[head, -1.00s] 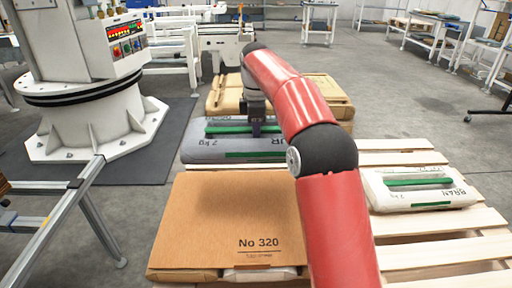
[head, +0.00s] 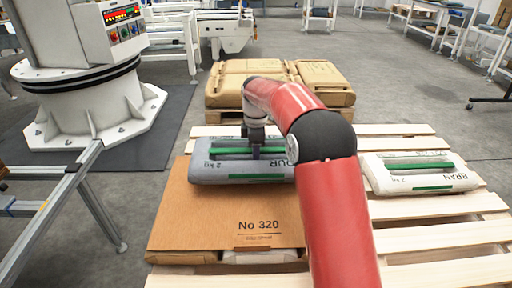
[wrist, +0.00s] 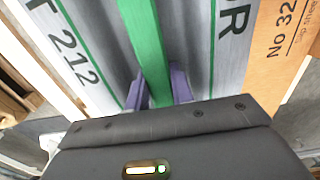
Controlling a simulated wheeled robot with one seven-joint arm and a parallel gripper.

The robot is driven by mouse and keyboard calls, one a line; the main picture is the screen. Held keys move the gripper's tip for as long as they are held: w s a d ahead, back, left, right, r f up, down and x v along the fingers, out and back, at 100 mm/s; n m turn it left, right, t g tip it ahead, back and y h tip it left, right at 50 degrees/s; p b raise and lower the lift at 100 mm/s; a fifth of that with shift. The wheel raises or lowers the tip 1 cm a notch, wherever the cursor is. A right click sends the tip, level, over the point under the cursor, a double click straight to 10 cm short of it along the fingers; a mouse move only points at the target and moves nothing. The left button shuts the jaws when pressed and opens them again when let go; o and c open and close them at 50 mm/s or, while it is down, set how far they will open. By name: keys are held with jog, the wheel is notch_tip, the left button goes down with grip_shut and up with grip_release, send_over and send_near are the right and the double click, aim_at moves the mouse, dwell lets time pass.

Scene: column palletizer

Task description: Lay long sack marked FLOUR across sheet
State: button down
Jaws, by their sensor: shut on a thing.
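The long grey sack (head: 242,173) has green stripes, and the part-hidden letters "OUR" show on its top in the head view. My gripper (head: 254,150) is shut on the green strap along its middle. In the wrist view the purple fingers of my gripper (wrist: 158,92) pinch the green strap (wrist: 143,40). My arm hides the sack's right end.
A white sack marked BRAN (head: 418,174) lies on the slatted wooden pallet (head: 440,238) at the right. Brown packages (head: 280,82) sit on another pallet behind. A metal rail (head: 60,205) and a white machine base (head: 95,115) stand at the left.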

jog(key=shift+f, duration=1.65)
jog(key=shift+f, duration=0.1)
jog(key=c, duration=1.2)
grip_release()
jog(key=shift+f, duration=0.2)
